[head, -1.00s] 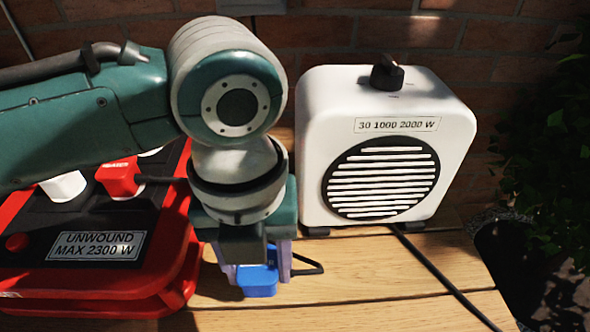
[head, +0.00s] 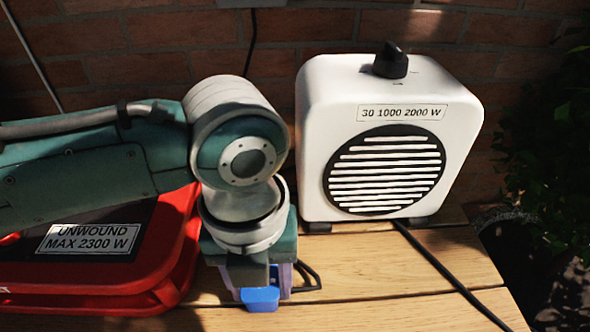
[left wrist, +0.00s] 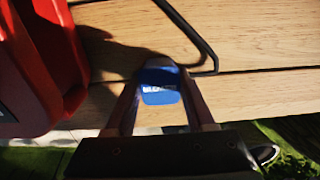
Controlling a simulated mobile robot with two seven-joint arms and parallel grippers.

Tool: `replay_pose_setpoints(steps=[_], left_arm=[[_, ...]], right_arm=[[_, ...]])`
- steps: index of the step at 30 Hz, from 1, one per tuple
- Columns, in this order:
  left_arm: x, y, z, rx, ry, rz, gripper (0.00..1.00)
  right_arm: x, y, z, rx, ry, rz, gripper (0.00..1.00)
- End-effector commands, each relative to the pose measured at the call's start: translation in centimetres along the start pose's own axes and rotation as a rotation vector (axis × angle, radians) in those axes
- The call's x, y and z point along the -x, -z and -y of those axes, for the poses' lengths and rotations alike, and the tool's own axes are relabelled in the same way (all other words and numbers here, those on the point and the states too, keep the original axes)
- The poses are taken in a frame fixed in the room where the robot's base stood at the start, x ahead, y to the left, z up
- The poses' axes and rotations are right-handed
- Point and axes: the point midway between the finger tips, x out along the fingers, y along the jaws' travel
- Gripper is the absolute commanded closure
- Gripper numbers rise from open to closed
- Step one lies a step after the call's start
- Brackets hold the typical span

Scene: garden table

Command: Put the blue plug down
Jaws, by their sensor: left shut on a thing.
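The blue plug (head: 260,299) is between the fingers of my left gripper (head: 262,280), low over the front part of the wooden table, between the red box and the white heater. In the left wrist view the blue plug (left wrist: 160,86) shows with white lettering, and the fingers of my left gripper (left wrist: 160,100) are closed on its sides. A black cord runs from the plug over the boards. I cannot tell whether the plug touches the wood. My right gripper is not in view.
The red box (head: 180,250) labelled "UNWOUND MAX 2300 W" stands left of the gripper. A white heater (head: 310,150) labelled "30 1000 2000 W" stands right, its black cable (head: 440,275) crossing the table (head: 375,290). Bare boards lie right of the plug. A brick wall is behind.

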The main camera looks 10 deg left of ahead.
Motion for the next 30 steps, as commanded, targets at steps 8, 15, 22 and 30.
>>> replay_pose_setpoints(steps=[8, 15, 22, 30], left_arm=[[0.1, 0.0, 0.0, 0.000, 0.001, 0.000, 0.21], [0.1, 0.0, 0.0, 0.000, 0.001, 0.000, 0.16], [2.2, -0.1, 0.0, 0.000, 0.003, 0.002, 0.16], [8.5, -0.1, 0.1, -0.001, 0.003, 0.004, 0.16]], right_arm=[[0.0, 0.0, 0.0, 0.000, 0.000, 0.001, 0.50], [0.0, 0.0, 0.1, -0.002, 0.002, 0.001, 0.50], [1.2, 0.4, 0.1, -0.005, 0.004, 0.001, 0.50], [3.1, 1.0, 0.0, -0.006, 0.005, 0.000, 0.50]])
